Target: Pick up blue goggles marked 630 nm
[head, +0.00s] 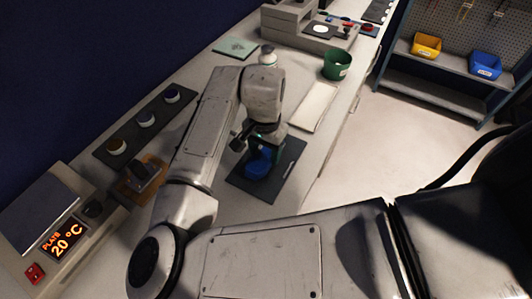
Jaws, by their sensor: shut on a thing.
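Blue goggles (258,166) are on or just above a dark grey mat (288,166) on the bench, in the middle of the head view. My gripper (257,148) points down over them from above and is shut on them. The wrist hides the upper part of the goggles and most of the fingers. No 630 nm marking can be read at this size. I cannot tell whether the goggles still touch the mat.
A hot plate reading 20 °C (63,240) stands at the left. A dark strip with several small round pots (145,119) lies along the wall. A green cup (336,65) and a pale tray (314,107) are behind the mat. Yellow (426,45) and blue (486,65) bins sit on a shelf.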

